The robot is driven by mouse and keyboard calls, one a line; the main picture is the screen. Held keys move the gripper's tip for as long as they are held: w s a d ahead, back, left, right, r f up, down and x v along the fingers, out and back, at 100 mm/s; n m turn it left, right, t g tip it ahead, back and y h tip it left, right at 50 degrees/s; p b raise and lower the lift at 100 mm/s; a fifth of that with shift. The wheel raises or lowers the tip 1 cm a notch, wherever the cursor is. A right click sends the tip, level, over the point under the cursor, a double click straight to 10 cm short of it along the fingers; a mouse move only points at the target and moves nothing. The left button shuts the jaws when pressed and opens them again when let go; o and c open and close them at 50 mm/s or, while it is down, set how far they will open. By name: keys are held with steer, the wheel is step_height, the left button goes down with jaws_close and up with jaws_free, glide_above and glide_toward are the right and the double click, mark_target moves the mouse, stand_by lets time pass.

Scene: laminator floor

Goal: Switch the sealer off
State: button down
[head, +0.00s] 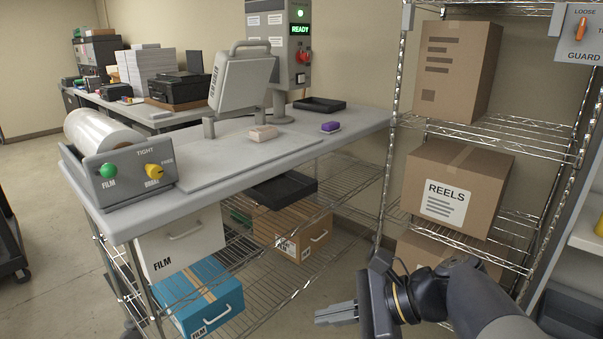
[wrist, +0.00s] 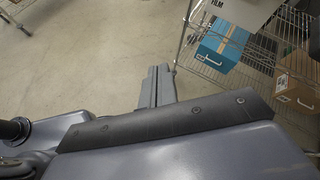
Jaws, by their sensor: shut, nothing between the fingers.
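The sealer's grey control post (head: 284,45) stands at the back of the grey bench. It has a lit green READY display (head: 300,30) and a red knob or switch (head: 304,57) below it. A green lamp glows at the top of the post. The sealer's raised head (head: 241,82) with a handle stands just left of the post. My gripper (head: 337,314) is low in front of the bench, right of the shelf under it, well below and apart from the red knob. In the wrist view my gripper (wrist: 157,85) has its fingers together and empty.
The bench (head: 350,128) carries a film roll (head: 97,130), a beige block (head: 263,133), a purple sponge-like block (head: 330,127) and a black tray (head: 319,104). A wire rack with cardboard boxes (head: 457,190) stands right. A GUARD panel (head: 580,35) hangs upper right. Floor (head: 50,220) at left is mostly clear.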

steer(key=w+d+r+m+t+y+p, duration=0.2)
steer(key=w+d+r+m+p, duration=0.1)
steer(key=r, duration=0.8)
steer(key=w+d+r+m+t+y+p, duration=0.2)
steer(key=d+r+p, duration=0.1)
steer(key=r, duration=0.9)
steer(key=shift+w+d+r+m+y+p, duration=0.2)
steer(key=shift+w+m+y+p, duration=0.15)
steer(key=shift+p, duration=0.55)
steer(key=shift+w, duration=0.1)
